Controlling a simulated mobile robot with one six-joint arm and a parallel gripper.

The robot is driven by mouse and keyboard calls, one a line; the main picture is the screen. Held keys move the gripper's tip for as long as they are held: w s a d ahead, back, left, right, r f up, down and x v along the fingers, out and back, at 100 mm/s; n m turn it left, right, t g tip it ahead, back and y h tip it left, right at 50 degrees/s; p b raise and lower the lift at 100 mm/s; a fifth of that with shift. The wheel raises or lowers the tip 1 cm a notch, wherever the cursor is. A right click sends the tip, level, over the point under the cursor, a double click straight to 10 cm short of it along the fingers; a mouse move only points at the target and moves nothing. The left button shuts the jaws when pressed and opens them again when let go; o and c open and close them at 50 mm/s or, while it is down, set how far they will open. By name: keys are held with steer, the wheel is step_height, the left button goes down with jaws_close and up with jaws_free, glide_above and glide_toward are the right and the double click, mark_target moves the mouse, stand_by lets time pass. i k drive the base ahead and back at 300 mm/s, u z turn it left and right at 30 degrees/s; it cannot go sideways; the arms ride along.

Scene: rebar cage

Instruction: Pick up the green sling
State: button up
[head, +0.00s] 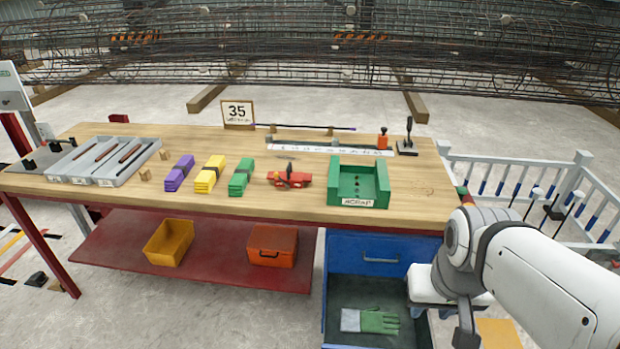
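The green sling (241,178) lies folded in a flat bundle on the wooden workbench top, with a dark band around its middle. It is the rightmost of three folded slings, beside the yellow sling (210,175) and the purple sling (178,173). My gripper (466,325) is at the lower right, in front of the open blue drawer, well away from the green sling. Only a dark part of the gripper shows, so I cannot tell whether it is open or shut.
Right of the green sling lie a red tool (289,179) and a green fixture (358,184). A grey tray (102,160) with rods is at the left. A sign (238,113) reading 35 stands behind. The open drawer (345,298) holds gloves. White railings (520,165) stand right.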

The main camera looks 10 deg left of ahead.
mark_target(242, 176)
steer(key=k, duration=1.3)
steer(key=u, duration=0.55)
steer(key=i, duration=0.9)
steer(key=u, duration=0.75)
steer(key=i, duration=2.45)
steer(key=z, duration=0.7)
steer(key=k, duration=0.8)
steer(key=z, duration=0.1)
